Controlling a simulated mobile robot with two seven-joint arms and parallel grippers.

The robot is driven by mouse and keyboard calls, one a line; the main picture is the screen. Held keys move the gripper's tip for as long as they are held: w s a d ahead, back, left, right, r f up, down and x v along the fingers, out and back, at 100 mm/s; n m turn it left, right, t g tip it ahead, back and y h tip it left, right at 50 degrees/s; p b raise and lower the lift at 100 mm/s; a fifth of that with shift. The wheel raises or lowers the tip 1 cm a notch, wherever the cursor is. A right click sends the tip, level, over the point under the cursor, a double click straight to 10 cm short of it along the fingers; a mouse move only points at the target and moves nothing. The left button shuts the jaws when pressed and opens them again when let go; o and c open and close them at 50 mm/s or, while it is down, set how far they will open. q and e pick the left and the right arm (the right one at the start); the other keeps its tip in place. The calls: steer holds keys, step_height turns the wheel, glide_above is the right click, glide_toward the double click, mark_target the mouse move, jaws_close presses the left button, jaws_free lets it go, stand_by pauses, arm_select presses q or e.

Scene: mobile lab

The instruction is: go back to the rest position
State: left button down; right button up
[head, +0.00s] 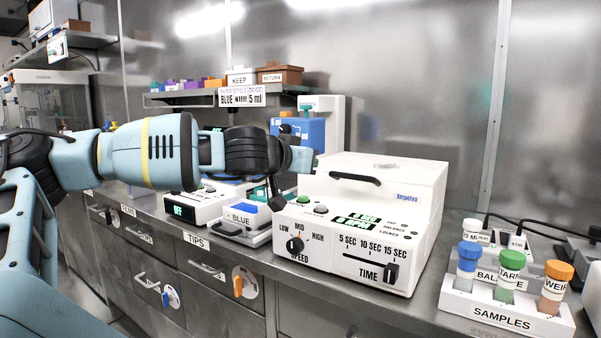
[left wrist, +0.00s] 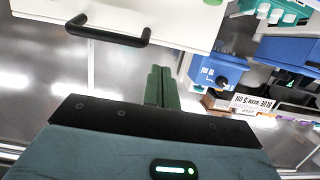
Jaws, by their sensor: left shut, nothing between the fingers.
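My left arm (head: 155,152) reaches in from the left across the head view, above the bench and in front of the shelf. Its wrist end is beside the left side of the white centrifuge (head: 375,215). My left gripper (left wrist: 163,72) shows in the left wrist view with its green fingers together and nothing between them. My right gripper is in neither view.
A white SAMPLES rack (head: 500,316) with capped tubes stands at the front right. A blue device (head: 305,135) stands behind my wrist. The BLUE tip box (head: 243,213) sits left of the centrifuge. A shelf (head: 195,97) holds small boxes. Drawers (head: 215,300) line the bench front.

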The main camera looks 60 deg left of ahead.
arm_select(q)
steer(key=shift+s+d+f, duration=0.3)
steer(key=shift+s+d, duration=0.1)
steer(key=shift+s, duration=0.3)
steer(key=shift+s+d+f, duration=0.25)
steer(key=shift+s+d, duration=0.1)
steer(key=shift+s, duration=0.3)
